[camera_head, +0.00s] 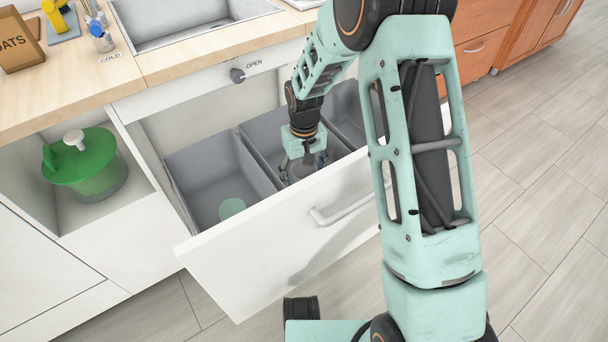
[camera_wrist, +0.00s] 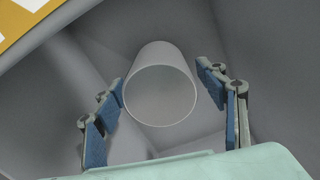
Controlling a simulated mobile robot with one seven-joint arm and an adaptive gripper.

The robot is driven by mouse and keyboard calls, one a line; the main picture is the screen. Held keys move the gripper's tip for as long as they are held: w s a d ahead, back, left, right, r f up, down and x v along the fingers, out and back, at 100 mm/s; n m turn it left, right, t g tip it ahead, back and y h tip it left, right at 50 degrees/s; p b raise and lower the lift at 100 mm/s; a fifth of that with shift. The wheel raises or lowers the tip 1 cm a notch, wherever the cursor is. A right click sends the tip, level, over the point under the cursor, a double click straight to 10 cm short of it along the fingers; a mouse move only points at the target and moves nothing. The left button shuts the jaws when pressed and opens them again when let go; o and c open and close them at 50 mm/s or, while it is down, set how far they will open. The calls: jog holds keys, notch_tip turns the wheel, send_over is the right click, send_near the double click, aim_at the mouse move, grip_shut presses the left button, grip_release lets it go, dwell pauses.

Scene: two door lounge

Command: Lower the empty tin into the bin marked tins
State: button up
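The empty tin (camera_wrist: 160,95) is a plain grey-white cylinder in the wrist view, its round open mouth facing the camera. My gripper (camera_wrist: 161,75) has its blue-padded fingers spread on either side of the tin. A gap shows between the right finger and the tin; the left fingertip lies close to its edge. In the head view my gripper (camera_head: 303,168) reaches down into the middle grey bin (camera_head: 262,152) of the pulled-out drawer. The tin is hard to make out there. A yellow and white label (camera_wrist: 22,18) shows only partly, so I cannot read its marking.
The left bin (camera_head: 205,165) holds a pale green round thing (camera_head: 232,207). Another grey bin (camera_head: 346,112) lies to the right. The white drawer front (camera_head: 270,250) stands out before the bins. A green lidded container (camera_head: 88,165) sits in the open cubby at left.

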jog(key=shift+r, duration=0.15)
notch_tip(320, 180, up, 12)
jog(key=shift+r, duration=0.1)
jog(key=r+p, duration=0.4)
jog(key=s+r+p, duration=0.1)
jog(key=r+p, duration=0.3)
jog(key=r, duration=0.1)
jog(key=d+r+p, duration=0.1)
jog(key=r+p, duration=0.2)
jog(key=r, duration=0.2)
jog(key=shift+s+d+r+p, duration=0.1)
jog(key=shift+s+r+p, duration=0.2)
jog(key=shift+p, duration=0.1)
dwell(0.7)
jog(key=shift+s+d+r+p, duration=0.55)
jog(key=shift+s+d, duration=0.95)
jog(key=shift+s, duration=0.7)
jog(key=shift+s+d+r+p, duration=0.35)
jog(key=shift+s+d+r, duration=0.45)
jog(key=shift+s+d, duration=1.1)
jog(key=shift+s+d+r+p, duration=0.55)
jog(key=shift+s+d, duration=0.55)
jog(key=shift+s, duration=1.45)
